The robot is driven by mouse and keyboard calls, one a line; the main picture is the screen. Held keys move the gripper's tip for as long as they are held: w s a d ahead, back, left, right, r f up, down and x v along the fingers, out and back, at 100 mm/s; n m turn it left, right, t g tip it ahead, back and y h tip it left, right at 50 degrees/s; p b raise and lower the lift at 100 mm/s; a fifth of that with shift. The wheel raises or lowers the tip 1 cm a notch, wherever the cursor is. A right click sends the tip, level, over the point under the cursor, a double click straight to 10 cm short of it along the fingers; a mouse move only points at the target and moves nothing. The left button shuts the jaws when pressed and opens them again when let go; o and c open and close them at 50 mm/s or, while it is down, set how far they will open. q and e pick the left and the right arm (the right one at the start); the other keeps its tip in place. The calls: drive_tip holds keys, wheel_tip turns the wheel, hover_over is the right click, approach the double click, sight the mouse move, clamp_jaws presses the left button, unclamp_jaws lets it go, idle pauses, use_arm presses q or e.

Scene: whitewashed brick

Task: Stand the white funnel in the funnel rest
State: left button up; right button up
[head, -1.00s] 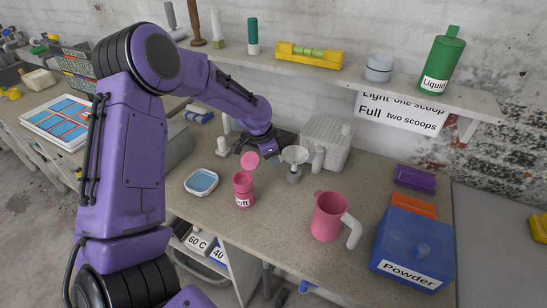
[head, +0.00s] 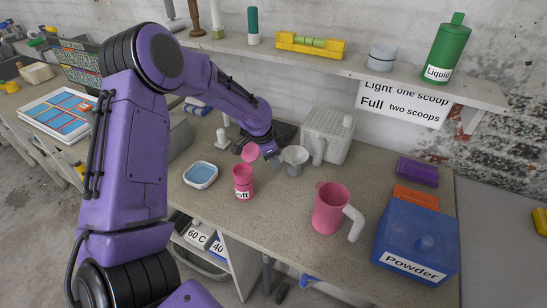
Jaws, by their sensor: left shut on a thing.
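The white funnel (head: 295,155) is near the back of the bench, in front of the white basket, with its wide mouth up. My left gripper (head: 278,157) is at the funnel's left side, shut on it; the fingertips are small and partly hidden. A grey piece (head: 294,170) shows directly under the funnel's bowl. It may be the funnel rest or the funnel's own lower part; I cannot tell which, nor whether the funnel is seated. My right gripper is not in view.
A blue-filled dish (head: 201,175) is farther left. A white basket (head: 328,135) stands behind. A pink jug (head: 330,208) and blue powder box (head: 416,240) are right. Bench between bottle and jug is clear.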

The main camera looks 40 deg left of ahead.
use_arm(q)
drive_tip(key=shift+f, duration=0.15)
drive_tip(key=o, duration=1.1)
drive_tip(key=b+v, duration=0.1)
drive_tip(key=v, duration=0.9)
drive_tip(key=shift+s+r+b, duration=0.1)
drive_tip(key=shift+r+b, duration=0.15)
drive_tip(key=shift+b, duration=0.05)
